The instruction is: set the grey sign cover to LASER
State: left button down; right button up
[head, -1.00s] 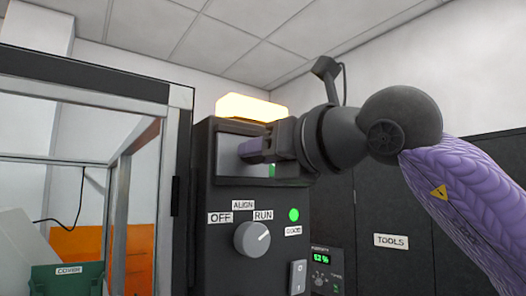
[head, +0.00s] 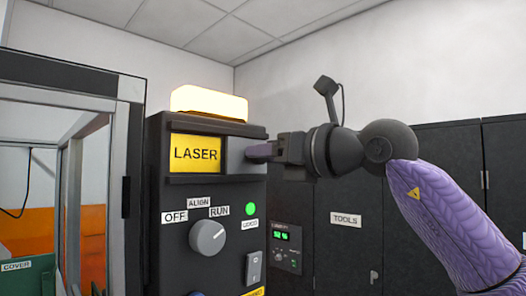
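The grey sign cover (head: 237,156) sits at the right end of its rail on the dark control box (head: 167,226). To its left the yellow LASER sign (head: 195,154) is fully readable. My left gripper is not in view.
Below the sign are a knob (head: 208,236) pointing toward RUN, a lit green lamp (head: 250,209) and a rocker switch (head: 253,267). A lit lamp (head: 209,102) tops the box. A framed enclosure (head: 130,180) stands left; dark cabinets (head: 345,245) stand right.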

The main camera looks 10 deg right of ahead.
jog(key=o, duration=0.4)
jog(key=shift+w+d, duration=0.15)
jog(key=shift+d, duration=0.05)
jog(key=shift+a, duration=0.1)
jog(key=b+v, duration=0.4)
jog(key=v, duration=0.6)
jog(key=shift+b, duration=0.3)
